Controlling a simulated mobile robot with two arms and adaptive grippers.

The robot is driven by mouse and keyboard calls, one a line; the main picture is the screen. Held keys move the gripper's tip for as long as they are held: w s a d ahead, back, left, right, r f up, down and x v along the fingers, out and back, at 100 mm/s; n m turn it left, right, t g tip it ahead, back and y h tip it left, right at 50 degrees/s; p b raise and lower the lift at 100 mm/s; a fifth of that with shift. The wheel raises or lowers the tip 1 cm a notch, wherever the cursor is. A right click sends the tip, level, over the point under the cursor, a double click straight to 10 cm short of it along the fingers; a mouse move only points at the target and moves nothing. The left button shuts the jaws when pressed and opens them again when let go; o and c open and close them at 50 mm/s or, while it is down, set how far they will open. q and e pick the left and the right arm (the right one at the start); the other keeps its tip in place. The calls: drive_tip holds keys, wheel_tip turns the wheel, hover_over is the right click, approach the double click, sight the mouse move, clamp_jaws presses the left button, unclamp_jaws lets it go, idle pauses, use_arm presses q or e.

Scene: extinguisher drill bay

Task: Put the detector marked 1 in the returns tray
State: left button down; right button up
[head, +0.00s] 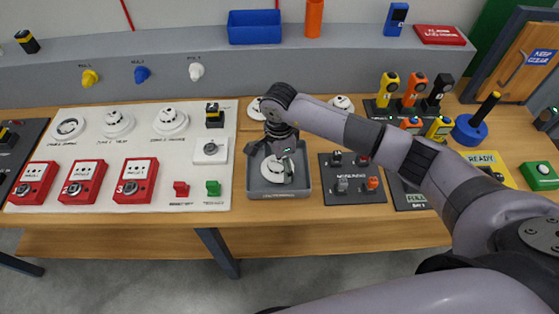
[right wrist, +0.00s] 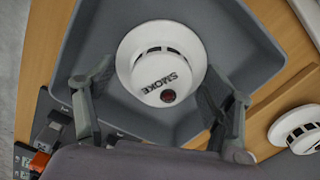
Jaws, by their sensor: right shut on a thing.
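A white round smoke detector (head: 272,167) is inside the grey tray (head: 304,188) in the middle of the bench. In the right wrist view the detector (right wrist: 160,60) shows the word SMOKE and a dark red spot; I cannot read a number on it. My right gripper (head: 270,160) reaches down into the tray and is shut on this detector, with one finger on each side. The wrist view shows the tray's floor and walls (right wrist: 108,38) around it. Whether the detector touches the tray floor is hard to tell. My left gripper is out of view.
A white panel (head: 95,207) left of the tray carries round white units, red call points and switches. More white detectors (head: 341,103) lie behind the tray. A dark switch board (head: 352,198) stands close on the right. A blue bin (head: 254,27) sits on the back ledge.

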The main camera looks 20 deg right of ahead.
sight(279, 161)
drive_tip(key=shift+f, duration=0.1)
drive_tip(key=o, duration=1.2)
drive_tip(key=shift+r, duration=0.35)
wheel_tip(279, 161, up, 11)
drive_tip(key=b, duration=0.4)
drive_tip(key=shift+f, duration=0.2)
drive_tip(key=shift+r, duration=0.5)
